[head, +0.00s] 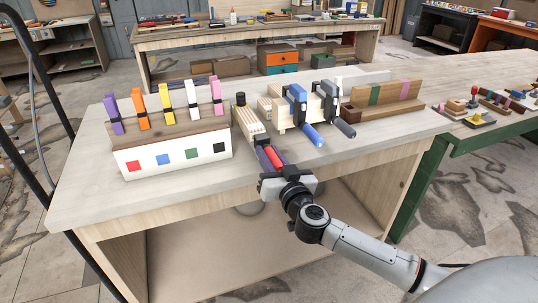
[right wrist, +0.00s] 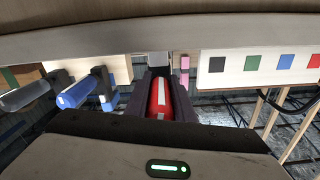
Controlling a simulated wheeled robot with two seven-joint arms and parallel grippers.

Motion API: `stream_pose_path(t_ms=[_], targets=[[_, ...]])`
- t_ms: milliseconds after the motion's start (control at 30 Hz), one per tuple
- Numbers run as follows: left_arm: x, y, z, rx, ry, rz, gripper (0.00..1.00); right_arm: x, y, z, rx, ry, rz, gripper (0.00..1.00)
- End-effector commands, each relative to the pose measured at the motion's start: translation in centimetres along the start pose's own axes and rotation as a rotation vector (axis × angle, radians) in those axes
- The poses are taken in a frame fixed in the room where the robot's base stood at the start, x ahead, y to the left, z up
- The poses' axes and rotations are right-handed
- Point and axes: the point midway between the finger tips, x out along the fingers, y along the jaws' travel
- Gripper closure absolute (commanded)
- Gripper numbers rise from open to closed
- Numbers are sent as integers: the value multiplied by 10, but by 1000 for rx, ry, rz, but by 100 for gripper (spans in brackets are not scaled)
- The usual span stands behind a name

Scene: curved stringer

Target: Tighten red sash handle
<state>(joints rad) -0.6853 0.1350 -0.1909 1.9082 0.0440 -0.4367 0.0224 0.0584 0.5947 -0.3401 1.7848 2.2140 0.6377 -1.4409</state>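My left gripper is in neither view.
Blue-handled (head: 312,135) and black-handled (head: 345,128) clamps stand just right of my gripper. A white box with colored squares (head: 175,155) and a rack of colored clamps (head: 165,105) are to the left. The bench's front left (head: 90,190) is clear.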

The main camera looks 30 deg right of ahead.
Motion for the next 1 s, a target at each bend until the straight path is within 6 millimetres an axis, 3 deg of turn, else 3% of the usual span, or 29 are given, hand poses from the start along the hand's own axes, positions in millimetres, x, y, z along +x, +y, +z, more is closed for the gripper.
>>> stream_pose_path(t_ms=[67,467,1000], targets=[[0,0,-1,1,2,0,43,0,0,0,0,0,0,100],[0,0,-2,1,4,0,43,0,0,0,78,0,-1,100],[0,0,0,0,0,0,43,-1,-2,0,537,-1,0,100]])
